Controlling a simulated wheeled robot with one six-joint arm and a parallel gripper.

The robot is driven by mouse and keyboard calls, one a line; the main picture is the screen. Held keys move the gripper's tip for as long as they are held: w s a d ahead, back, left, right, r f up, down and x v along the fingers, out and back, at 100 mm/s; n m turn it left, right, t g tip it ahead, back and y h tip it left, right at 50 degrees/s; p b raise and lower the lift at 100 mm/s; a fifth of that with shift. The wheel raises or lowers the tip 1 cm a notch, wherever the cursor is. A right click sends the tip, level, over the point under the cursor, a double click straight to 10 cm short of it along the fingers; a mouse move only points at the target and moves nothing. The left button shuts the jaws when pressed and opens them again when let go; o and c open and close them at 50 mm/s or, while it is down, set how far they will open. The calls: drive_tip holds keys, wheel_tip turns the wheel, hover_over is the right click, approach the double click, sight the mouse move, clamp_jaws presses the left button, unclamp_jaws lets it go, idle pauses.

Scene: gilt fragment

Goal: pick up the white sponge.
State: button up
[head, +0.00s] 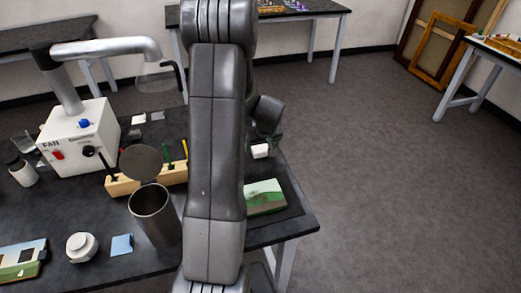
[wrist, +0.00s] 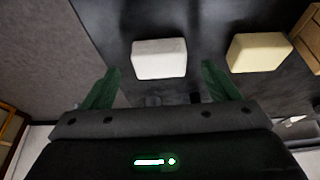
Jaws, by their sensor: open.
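The white sponge (wrist: 159,58) is a pale block lying on the dark tabletop in the wrist view, just beyond my fingertips and roughly centred between them. In the head view a small white block (head: 260,151) shows just right of my arm, near the table's right side; it looks like the same sponge. My gripper (wrist: 160,84) is open, with a green finger on each side and nothing between them. In the head view my arm hides most of the gripper and part of the table.
A yellowish block (wrist: 258,52) lies right of the sponge, with a wooden holder (wrist: 308,38) beyond it. In the head view a metal cup (head: 153,216), a fan unit (head: 82,140) and a green painting (head: 265,197) stand or lie on the table (head: 293,222). Open floor lies right.

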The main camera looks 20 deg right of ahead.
sight(261, 149)
drive_tip(key=shift+x, duration=1.3)
drive_tip(key=c, duration=1.1)
drive_tip(key=shift+o, duration=0.2)
drive_tip(key=shift+r, duration=0.1)
wheel_tip(261, 149, up, 10)
drive_tip(key=b, duration=0.1)
drive_tip(key=shift+o, duration=0.7)
drive_tip(key=shift+c, duration=0.3)
